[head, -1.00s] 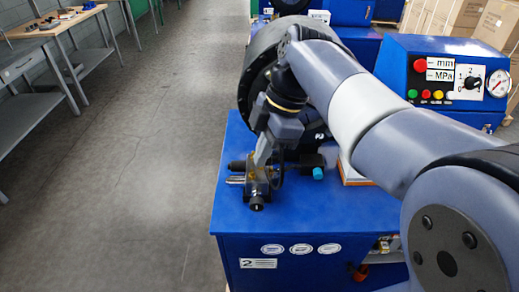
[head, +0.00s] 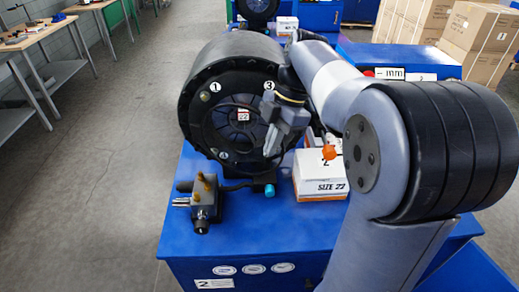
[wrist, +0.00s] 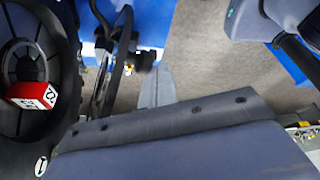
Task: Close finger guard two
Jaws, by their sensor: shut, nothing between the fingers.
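The blue machine with the plate "2" (head: 213,284) on its front carries a round black crimper head (head: 190,118). Numbers 1 and 3 show on its face, and a red-and-white "22" block sits inside; the block also shows in the wrist view (wrist: 32,96). I cannot pick out a separate finger guard with certainty. My gripper (head: 272,150) hangs in front of the right part of the head's face, fingers pointing down, shut and empty. I cannot tell whether it touches the face. In the wrist view the grey fingertips (wrist: 156,84) are together, right of the head.
A dark valve block with brass fittings (head: 203,205) stands at the blue top's front left. Workbenches (head: 45,40) line the left wall; the grey floor between is clear.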

